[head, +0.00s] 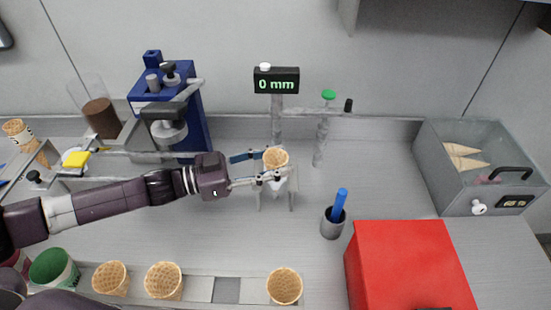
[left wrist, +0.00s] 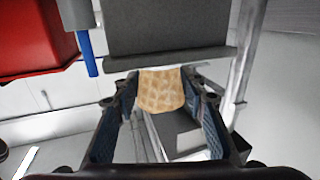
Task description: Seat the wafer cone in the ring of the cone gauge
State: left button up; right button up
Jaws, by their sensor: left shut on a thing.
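The wafer cone (head: 275,157) is light brown with a waffle pattern. My left gripper (head: 266,166) comes in from the left and is shut on it, one finger on each side. In the left wrist view the cone (left wrist: 160,92) sits between the blue finger pads. The cone gauge (head: 277,115) has a grey post and a black display reading "0 mm". The cone is in front of the post, above a small pale stand (head: 286,186). The ring is hidden by the cone and fingers, so I cannot tell whether the cone touches it. My right gripper is not in view.
A blue machine (head: 165,95) stands behind my left arm. A grey cup with a blue handle (head: 334,222) and a red box (head: 405,265) are to the right. A clear-lidded case (head: 480,165) holds cones. More wafer cones (head: 285,286) stand in the front rack.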

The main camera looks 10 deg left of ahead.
pick_arm(q)
jog(key=shift+f, duration=0.15)
jog(key=o, duration=0.8)
jog(key=v, duration=1.2)
dwell(0.4)
